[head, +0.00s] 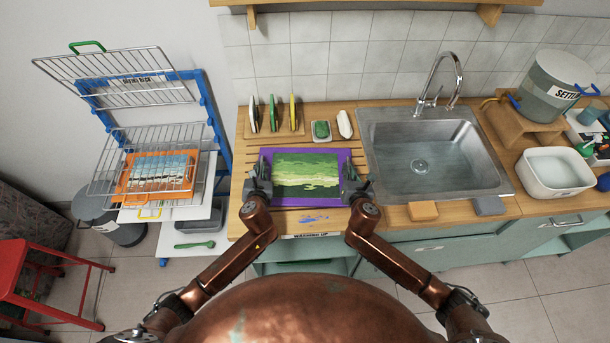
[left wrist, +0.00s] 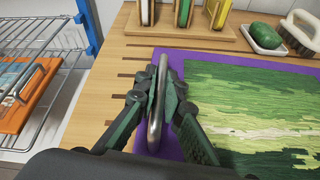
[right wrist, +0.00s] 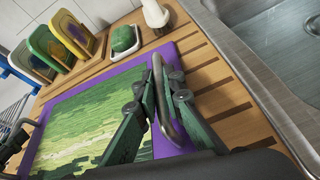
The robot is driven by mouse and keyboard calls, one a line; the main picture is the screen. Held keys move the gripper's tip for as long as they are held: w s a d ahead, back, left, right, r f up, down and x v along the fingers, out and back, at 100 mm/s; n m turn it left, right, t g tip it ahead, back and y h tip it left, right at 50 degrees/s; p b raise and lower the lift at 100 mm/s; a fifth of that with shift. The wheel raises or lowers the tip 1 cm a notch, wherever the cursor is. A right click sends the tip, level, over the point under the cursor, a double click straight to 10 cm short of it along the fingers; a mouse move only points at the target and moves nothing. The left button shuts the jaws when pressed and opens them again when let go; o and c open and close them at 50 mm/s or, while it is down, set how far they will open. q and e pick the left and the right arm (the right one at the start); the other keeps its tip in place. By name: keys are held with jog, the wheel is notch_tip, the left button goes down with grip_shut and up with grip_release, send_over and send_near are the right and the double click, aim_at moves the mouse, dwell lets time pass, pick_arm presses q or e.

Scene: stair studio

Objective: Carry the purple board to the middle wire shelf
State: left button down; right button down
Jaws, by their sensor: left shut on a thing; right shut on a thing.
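The purple board (head: 306,203) carries a green landscape picture and lies on the wooden counter, left of the sink. A metal handle stands at each side edge. My left gripper (head: 258,185) is shut on the left handle (left wrist: 155,125). My right gripper (head: 353,185) is shut on the right handle (right wrist: 163,100). The wire rack (head: 150,150) stands at the far left in a blue frame. An orange board (head: 124,190) with a picture lies on one of its levels. I cannot tell which level is the middle wire shelf.
The sink (head: 395,165) and faucet (head: 440,85) are right of the board. A slotted holder (head: 246,125) with several upright pads, a green soap (head: 321,129) and a brush (head: 344,124) stand behind it. A red stool (head: 30,255) is at the left.

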pick_arm(q)
jog(key=shift+r, duration=0.2)
pick_arm(e)
jog(key=shift+d+r, duration=0.1)
jog(key=shift+r, duration=0.05)
dwell(0.5)
